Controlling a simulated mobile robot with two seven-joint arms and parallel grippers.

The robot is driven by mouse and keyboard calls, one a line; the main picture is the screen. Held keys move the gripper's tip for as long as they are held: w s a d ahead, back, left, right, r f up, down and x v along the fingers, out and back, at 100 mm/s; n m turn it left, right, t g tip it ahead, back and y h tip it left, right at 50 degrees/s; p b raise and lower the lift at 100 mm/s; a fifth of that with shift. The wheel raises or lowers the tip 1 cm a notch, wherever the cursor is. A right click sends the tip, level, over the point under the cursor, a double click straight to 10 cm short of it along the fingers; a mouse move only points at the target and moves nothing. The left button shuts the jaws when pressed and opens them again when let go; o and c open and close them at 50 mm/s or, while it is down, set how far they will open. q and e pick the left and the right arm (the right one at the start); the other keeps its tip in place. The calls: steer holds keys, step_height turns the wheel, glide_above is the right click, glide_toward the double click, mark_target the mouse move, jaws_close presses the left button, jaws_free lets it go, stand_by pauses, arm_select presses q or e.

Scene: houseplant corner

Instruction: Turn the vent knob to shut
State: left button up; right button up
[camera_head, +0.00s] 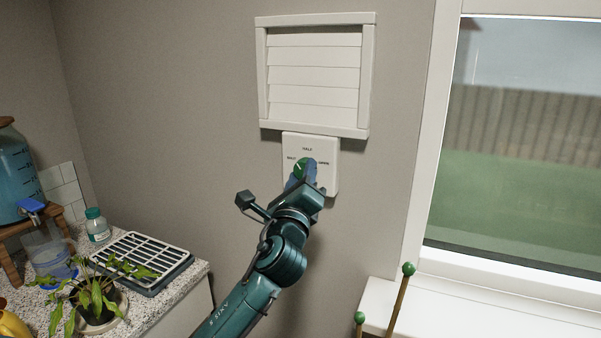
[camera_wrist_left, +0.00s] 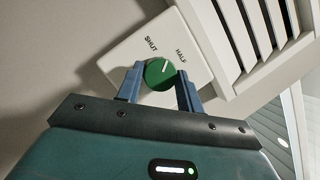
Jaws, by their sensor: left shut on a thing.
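The green vent knob (camera_head: 300,167) sits on a white plate (camera_head: 329,177) on the wall below the vent. The plate carries SHUT at left, HALF at top and OPEN at right. My left gripper (camera_head: 304,172) is shut on the knob, with a blue finger on each side. In the left wrist view the knob (camera_wrist_left: 158,76) shows between the two fingers (camera_wrist_left: 159,84). Its white mark points between SHUT and HALF. My right gripper is in neither view.
The white louvred vent (camera_head: 314,68) is above the plate; its slats (camera_wrist_left: 228,35) show dark gaps in the wrist view. A window (camera_head: 520,150) is at right. A counter at lower left holds a potted plant (camera_head: 92,298), a black tray with a white grid (camera_head: 140,258) and a bottle (camera_head: 97,227).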

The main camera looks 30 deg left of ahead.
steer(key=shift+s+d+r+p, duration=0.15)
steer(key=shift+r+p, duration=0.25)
steer(key=shift+p, duration=0.5)
arm_select(q)
steer(key=n+g+y, duration=0.1)
steer(key=n, duration=0.3)
steer(key=n+g+p, duration=0.1)
steer(key=n+g, duration=0.1)
steer(key=n, duration=0.2)
steer(key=shift+d+r+y+p, duration=0.15)
steer(key=shift+y+p, duration=0.15)
steer(key=shift+y, duration=0.1)
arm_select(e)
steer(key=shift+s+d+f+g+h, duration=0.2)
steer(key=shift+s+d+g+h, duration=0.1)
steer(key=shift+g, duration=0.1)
arm_select(q)
steer(key=shift+n, duration=0.3)
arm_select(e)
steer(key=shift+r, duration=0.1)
arm_select(q)
steer(key=o, duration=1)
